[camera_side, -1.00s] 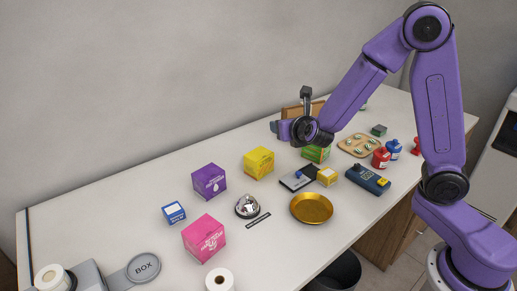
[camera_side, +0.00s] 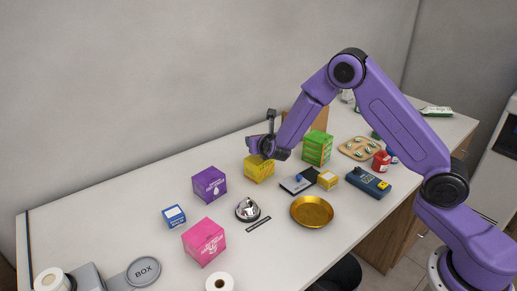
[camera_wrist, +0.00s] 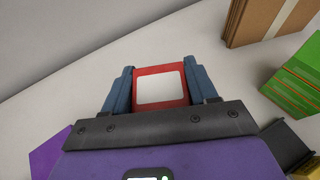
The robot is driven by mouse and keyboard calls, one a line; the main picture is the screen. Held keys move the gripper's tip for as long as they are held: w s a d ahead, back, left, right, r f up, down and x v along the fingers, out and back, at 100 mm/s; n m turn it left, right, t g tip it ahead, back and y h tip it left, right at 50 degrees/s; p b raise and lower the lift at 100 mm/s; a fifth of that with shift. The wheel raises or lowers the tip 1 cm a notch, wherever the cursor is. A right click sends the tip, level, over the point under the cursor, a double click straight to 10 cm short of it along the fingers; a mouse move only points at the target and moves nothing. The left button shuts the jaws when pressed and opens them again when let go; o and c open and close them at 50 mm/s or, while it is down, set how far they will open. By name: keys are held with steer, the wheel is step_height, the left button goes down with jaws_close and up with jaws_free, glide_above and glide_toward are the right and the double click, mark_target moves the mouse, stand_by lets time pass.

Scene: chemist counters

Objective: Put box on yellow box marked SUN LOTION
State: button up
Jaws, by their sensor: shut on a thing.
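My gripper (camera_side: 265,148) is shut on a small red box with a white face (camera_wrist: 160,88), which shows between the two blue fingers in the wrist view. The yellow box cannot be made out in the wrist view.
A green box (camera_side: 317,147) stands to the right, with a brown carton (camera_wrist: 262,20) behind it. A purple box (camera_side: 209,184) is to the left. A bell (camera_side: 247,208), a gold dish (camera_side: 312,211) and a pink box (camera_side: 204,242) are nearer the front.

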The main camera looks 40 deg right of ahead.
steer(key=shift+f, duration=1.55)
steer(key=shift+f, duration=0.15)
steer(key=o, duration=1.1)
